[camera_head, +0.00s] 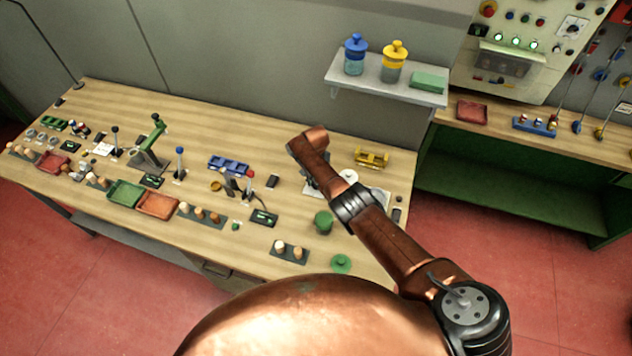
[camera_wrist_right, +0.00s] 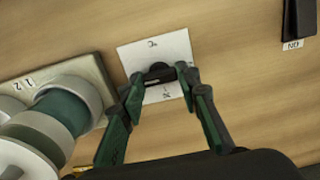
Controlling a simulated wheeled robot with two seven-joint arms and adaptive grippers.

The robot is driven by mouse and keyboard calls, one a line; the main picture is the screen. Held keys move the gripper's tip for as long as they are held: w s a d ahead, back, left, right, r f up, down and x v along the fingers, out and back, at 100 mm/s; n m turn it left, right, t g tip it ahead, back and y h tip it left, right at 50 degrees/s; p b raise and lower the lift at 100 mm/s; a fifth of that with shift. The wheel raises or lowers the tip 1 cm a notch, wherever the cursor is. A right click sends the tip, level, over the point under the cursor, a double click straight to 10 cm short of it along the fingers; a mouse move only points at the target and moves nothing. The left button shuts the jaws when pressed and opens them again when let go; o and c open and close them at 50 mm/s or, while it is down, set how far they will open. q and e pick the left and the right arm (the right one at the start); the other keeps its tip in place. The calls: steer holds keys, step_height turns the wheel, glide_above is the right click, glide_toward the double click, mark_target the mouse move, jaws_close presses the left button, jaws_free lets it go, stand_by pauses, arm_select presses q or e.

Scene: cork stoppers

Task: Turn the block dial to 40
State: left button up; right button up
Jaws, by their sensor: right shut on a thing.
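The dial in the right wrist view is a small black knob (camera_wrist_right: 160,72) on a white card (camera_wrist_right: 174,50) with small marks. The card lies on the wooden bench, and its marks are too small to read surely. My right gripper (camera_wrist_right: 164,77) has its green and black fingers on either side of the knob, shut on it. In the head view my right arm reaches in from the lower right, over the bench's right part. Its wrist and forearm largely hide the gripper and dial there. My left gripper is in neither view.
In the right wrist view, a pale block with grey and green cylinders (camera_wrist_right: 68,100) stands close left of the card. A black object (camera_wrist_right: 299,17) lies upper right. In the head view, a yellow holder (camera_head: 371,158) and green cylinder (camera_head: 324,221) flank my arm. Bench space between items is narrow.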

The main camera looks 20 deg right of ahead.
steer(key=shift+w+r, duration=0.1)
steer(key=shift+w, duration=0.05)
stand_by(0.3)
steer(key=o, duration=1.2)
steer(key=shift+c, duration=0.2)
steer(key=shift+a+r, duration=0.1)
steer(key=shift+r, duration=0.5)
step_height(320, 180, up, 11)
steer(key=shift+f, duration=0.15)
